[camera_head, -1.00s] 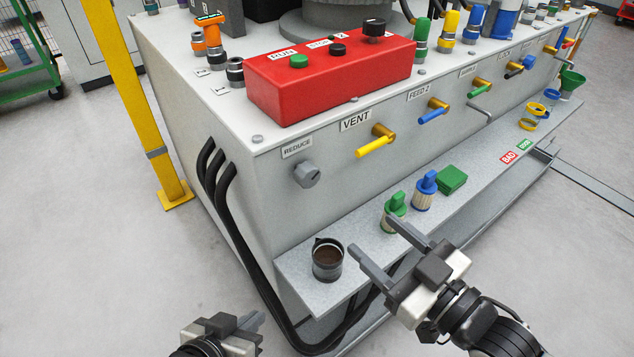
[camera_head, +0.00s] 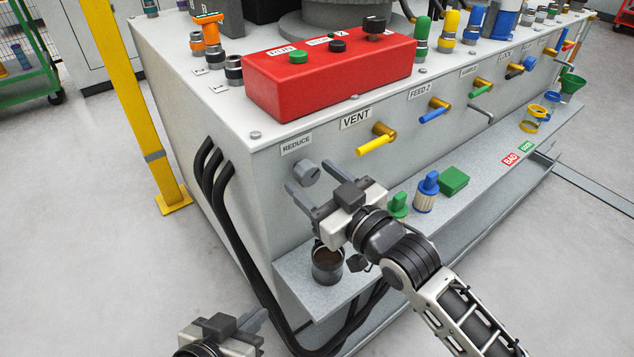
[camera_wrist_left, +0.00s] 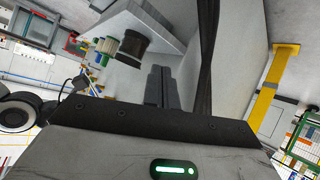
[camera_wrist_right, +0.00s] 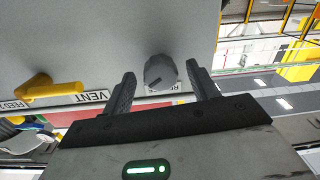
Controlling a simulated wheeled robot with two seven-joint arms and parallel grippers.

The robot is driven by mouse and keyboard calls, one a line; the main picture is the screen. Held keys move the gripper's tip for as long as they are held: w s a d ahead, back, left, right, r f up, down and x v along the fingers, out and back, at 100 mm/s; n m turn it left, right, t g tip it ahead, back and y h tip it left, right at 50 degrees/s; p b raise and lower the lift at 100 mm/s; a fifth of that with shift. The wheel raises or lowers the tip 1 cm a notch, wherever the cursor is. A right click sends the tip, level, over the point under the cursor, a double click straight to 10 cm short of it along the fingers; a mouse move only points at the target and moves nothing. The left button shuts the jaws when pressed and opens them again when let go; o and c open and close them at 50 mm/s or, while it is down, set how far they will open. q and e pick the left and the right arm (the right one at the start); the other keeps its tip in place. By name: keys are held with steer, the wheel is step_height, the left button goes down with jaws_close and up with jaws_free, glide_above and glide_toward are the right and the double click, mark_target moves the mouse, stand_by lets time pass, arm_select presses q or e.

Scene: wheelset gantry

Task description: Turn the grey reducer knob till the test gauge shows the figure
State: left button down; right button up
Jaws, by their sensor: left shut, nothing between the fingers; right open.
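The grey reducer knob (camera_head: 306,172) sits on the cabinet's front face below the REDUCE label (camera_head: 297,143). My right gripper (camera_head: 308,190) is open in front of the knob. In the right wrist view the knob (camera_wrist_right: 160,72) shows beyond and between the two fingertips (camera_wrist_right: 166,85), with a dark pointer line on it. I cannot tell whether the fingers surround it or are still short of it. My left gripper (camera_head: 258,320) is shut and empty, low at the bottom left of the head view; its closed fingers (camera_wrist_left: 158,85) show in the left wrist view. I cannot make out a test gauge.
A yellow VENT lever (camera_head: 376,145) is right of the knob. A dark cup (camera_head: 327,266), green (camera_head: 398,205) and blue (camera_head: 427,190) capped filters and a green block (camera_head: 453,181) stand on the shelf (camera_head: 300,278). Black hoses (camera_head: 225,205) run down at left. A red control box (camera_head: 330,75) is above.

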steer(key=c, duration=1)
steer(key=shift+r+m+p, duration=0.2)
steer(key=shift+m+p, duration=0.1)
steer(key=shift+p, duration=0.3)
steer(key=shift+f+m, duration=0.15)
steer(key=shift+m, duration=0.15)
arm_select(q)
steer(key=shift+s+a+f+g, duration=0.15)
steer(key=shift+a+f+g, duration=0.25)
steer(key=shift+f, duration=0.2)
arm_select(e)
steer(key=o, duration=1)
steer(key=shift+s, duration=0.1)
